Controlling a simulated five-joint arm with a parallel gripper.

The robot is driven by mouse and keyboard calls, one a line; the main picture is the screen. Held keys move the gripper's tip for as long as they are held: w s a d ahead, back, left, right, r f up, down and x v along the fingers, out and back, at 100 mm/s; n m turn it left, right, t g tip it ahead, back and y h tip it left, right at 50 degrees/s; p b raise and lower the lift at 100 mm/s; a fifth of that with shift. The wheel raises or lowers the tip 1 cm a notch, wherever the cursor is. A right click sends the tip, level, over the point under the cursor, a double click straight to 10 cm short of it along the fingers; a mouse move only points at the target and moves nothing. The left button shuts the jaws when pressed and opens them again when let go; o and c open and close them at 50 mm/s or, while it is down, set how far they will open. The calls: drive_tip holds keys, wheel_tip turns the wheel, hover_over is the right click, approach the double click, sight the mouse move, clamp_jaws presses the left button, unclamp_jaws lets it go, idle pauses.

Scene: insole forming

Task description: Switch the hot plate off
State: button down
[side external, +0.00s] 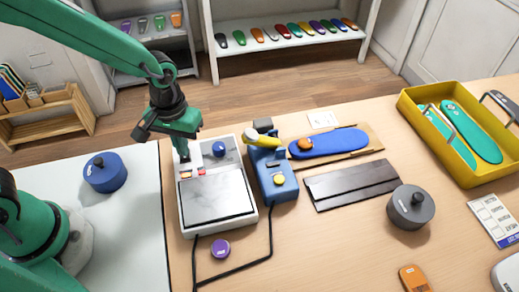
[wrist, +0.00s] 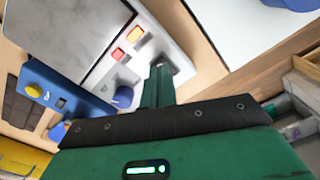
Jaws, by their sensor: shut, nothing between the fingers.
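The hot plate (side external: 248,207) is a white box with a grey square heating surface (side external: 215,198). Its rear panel carries a blue knob (side external: 219,149), an orange-yellow button or lamp (side external: 186,175) and a red one (side external: 201,171). In the wrist view the red one (wrist: 118,54), the orange-yellow one (wrist: 135,33) and the blue knob (wrist: 122,97) show beside my fingers. My gripper (side external: 184,158) is shut and empty, pointing down over the rear left corner of the panel. In the wrist view its fingertips (wrist: 160,68) are at the white panel; I cannot tell whether they touch. They may hide part of it.
A blue device (side external: 278,187) with a yellow-topped handle stands close right of the hot plate. A black cable (side external: 235,269) and a purple puck (side external: 220,249) lie in front. A blue insole (side external: 335,142), dark folder (side external: 352,184), grey pot (side external: 410,208) and yellow tray (side external: 452,180) are further right.

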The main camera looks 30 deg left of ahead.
drive_tip(key=shift+f, duration=0.7)
idle(0.6)
drive_tip(key=shift+r, duration=3.5)
drive_tip(key=s+a+r+m+t, duration=0.3)
drive_tip(key=s+a+r+t, duration=0.2)
drive_tip(key=s+a+r, duration=0.4)
drive_tip(key=a+r, duration=0.3)
drive_tip(key=shift+s+a+r+t, duration=0.2)
drive_tip(key=shift+s+t, duration=0.1)
drive_tip(key=shift+s, duration=0.1)
